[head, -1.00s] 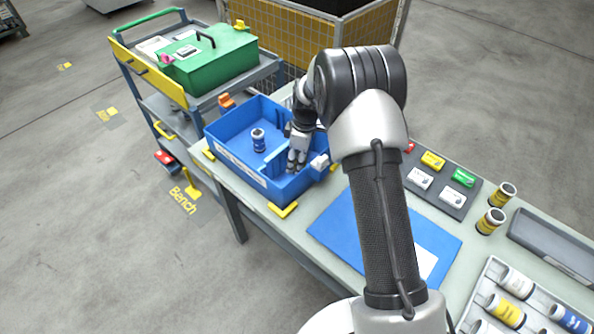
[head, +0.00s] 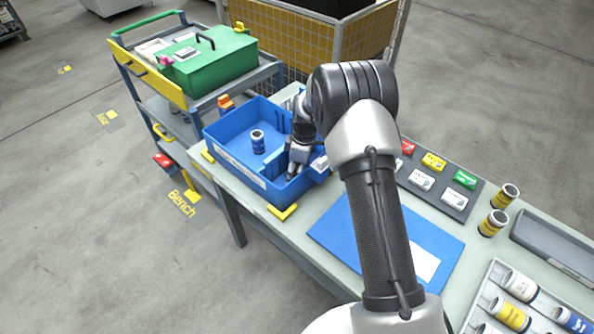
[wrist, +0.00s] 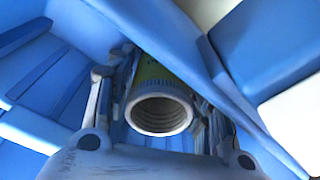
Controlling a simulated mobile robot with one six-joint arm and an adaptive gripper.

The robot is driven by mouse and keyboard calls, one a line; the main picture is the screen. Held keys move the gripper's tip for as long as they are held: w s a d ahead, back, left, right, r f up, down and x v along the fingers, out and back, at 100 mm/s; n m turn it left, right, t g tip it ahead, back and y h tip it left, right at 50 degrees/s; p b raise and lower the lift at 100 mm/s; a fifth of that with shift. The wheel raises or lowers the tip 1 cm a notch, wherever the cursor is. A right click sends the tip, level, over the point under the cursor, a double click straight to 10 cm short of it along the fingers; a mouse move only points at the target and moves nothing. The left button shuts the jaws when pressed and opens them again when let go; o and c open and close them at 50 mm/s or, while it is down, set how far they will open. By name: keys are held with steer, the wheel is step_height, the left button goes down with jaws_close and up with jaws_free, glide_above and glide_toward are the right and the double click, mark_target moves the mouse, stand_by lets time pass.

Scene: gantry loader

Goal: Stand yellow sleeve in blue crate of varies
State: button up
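The blue crate (head: 232,172) stands at the left end of the bench. My gripper (head: 293,170) reaches down into its front right part, beside a low blue divider. In the wrist view my gripper (wrist: 163,100) has its fingers on both sides of the yellow sleeve (wrist: 152,73) and appears shut on it. The sleeve's pale open end faces the camera; its far end is hidden, so I cannot tell whether it touches the crate floor. In the head view my fingers hide this sleeve. A blue-banded sleeve (head: 258,142) stands upright in the crate's left part.
Two yellow-banded sleeves (head: 505,196) (head: 493,223) stand on the bench at right, near a white tray (head: 497,272) of lying sleeves. A trolley with a green box (head: 208,60) stands behind.

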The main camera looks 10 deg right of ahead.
steer(key=r+p, duration=0.1)
steer(key=r, duration=0.3)
steer(key=d+r+p, duration=0.1)
steer(key=r, duration=0.3)
steer(key=r+p, duration=0.2)
steer(key=r, duration=0.2)
steer(key=shift+s+d, duration=0.15)
steer(key=shift+s, duration=0.15)
steer(key=s+r+m+t, duration=0.1)
steer(key=s+r+m, duration=0.2)
steer(key=s+r, duration=0.6)
steer(key=s+r+m+t, duration=0.1)
steer(key=s+r+m, duration=0.35)
steer(key=r, duration=0.75)
steer(key=s+r+m+t+h, duration=0.1)
steer(key=s+m, duration=0.4)
steer(key=s, duration=1.7)
steer(key=shift+s+a+r+t, duration=0.25)
steer(key=shift+a+t, duration=0.15)
steer(key=shift+t, duration=0.1)
